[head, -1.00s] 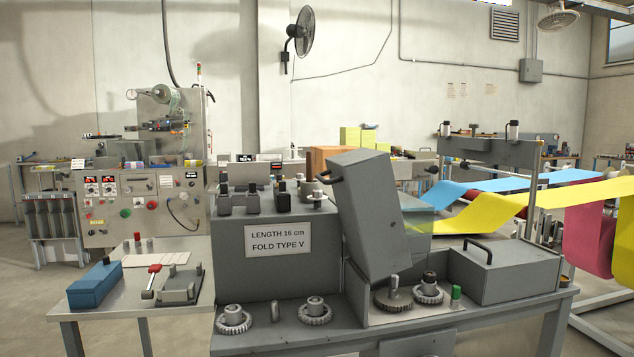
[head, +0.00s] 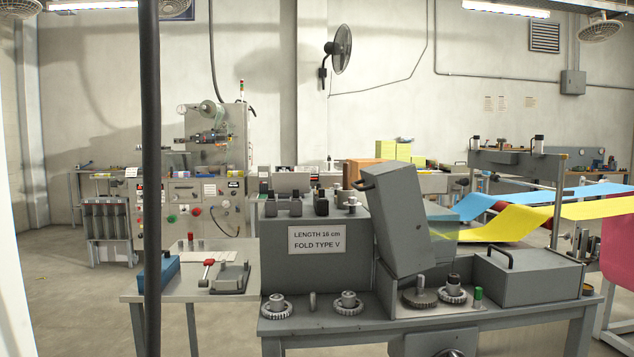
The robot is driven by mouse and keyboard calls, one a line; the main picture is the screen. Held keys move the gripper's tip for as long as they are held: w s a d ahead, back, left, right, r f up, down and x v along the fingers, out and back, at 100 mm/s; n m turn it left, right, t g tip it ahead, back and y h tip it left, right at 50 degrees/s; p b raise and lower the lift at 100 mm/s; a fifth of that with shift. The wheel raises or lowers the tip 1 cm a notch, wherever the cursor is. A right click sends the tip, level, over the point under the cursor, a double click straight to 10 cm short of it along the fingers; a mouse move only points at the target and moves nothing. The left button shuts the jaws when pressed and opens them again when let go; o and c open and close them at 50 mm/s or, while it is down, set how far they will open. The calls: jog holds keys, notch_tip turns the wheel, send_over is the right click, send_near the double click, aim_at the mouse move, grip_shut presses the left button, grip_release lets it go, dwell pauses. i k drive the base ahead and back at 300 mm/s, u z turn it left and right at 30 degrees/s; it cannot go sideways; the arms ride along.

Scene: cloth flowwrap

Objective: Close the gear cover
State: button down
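The gear cover (head: 403,222) is a tall grey box-shaped lid with a black handle (head: 368,182) at its upper left. It stands raised and tilted beside the grey machine housing (head: 315,265), which bears a sign reading "LENGTH 16 cm, FOLD TYPE V". Below the cover, a dark gear (head: 419,298) and a lighter gear (head: 453,292) are exposed on the machine bed. My gripper does not show in this view.
A lower grey box with a handle (head: 527,275) sits right of the gears, beside a green-topped knob (head: 478,295). Loose gears (head: 277,308) lie at the front left. A side table (head: 190,285) holds a blue box. A dark vertical pole (head: 151,180) crosses the left foreground.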

aim_at(394, 197)
jog(key=u, duration=0.05)
jog(key=i, duration=1)
